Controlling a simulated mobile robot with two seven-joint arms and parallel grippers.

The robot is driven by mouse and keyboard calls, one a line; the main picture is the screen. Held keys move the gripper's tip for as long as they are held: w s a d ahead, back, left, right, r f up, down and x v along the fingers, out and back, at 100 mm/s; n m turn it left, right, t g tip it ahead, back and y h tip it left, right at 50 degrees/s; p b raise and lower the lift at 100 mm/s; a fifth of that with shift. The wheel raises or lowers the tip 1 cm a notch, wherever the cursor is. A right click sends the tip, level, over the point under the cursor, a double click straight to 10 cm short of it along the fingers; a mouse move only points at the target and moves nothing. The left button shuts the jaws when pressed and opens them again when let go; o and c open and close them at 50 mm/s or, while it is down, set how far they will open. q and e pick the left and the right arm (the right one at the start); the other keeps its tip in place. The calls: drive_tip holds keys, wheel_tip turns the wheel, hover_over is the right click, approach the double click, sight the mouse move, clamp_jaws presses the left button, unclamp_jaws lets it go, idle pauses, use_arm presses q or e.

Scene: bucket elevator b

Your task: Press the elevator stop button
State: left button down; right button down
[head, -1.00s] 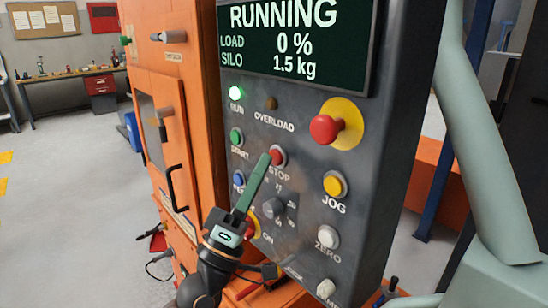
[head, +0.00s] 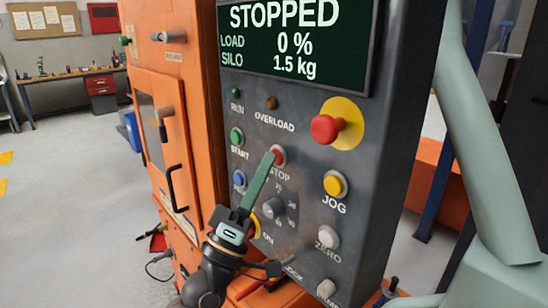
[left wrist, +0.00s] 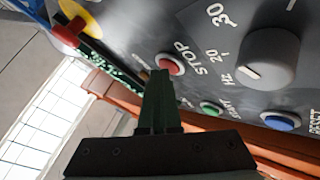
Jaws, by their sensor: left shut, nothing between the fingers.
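The red stop button (head: 279,155) is on the grey control panel (head: 300,120), above the label STOP. My left gripper (head: 270,157) is shut and empty, its green fingertips at the left edge of the button in the head view. In the left wrist view the stop button (left wrist: 172,64) shows just past the fingertips (left wrist: 160,74); I cannot tell whether they touch it. The display (head: 290,40) reads STOPPED, load 0 %, silo 1.5 kg. The RUN lamp (head: 235,92) is dark green, unlit. My right gripper is not in view.
A red mushroom button (head: 326,128) on a yellow plate is to the upper right. The green start button (head: 236,136), blue button (head: 239,178), grey knob (head: 273,207) and yellow jog button (head: 335,184) are close by. An orange cabinet (head: 185,90) stands left of the panel.

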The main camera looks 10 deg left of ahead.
use_arm(q)
drive_tip(key=shift+s+a, duration=0.45)
drive_tip(key=shift+s, duration=0.2)
drive_tip(key=s+a, duration=0.1)
drive_tip(key=s, duration=0.1)
drive_tip(key=s+a, duration=0.2)
drive_tip(key=shift+p, duration=0.4)
idle(0.5)
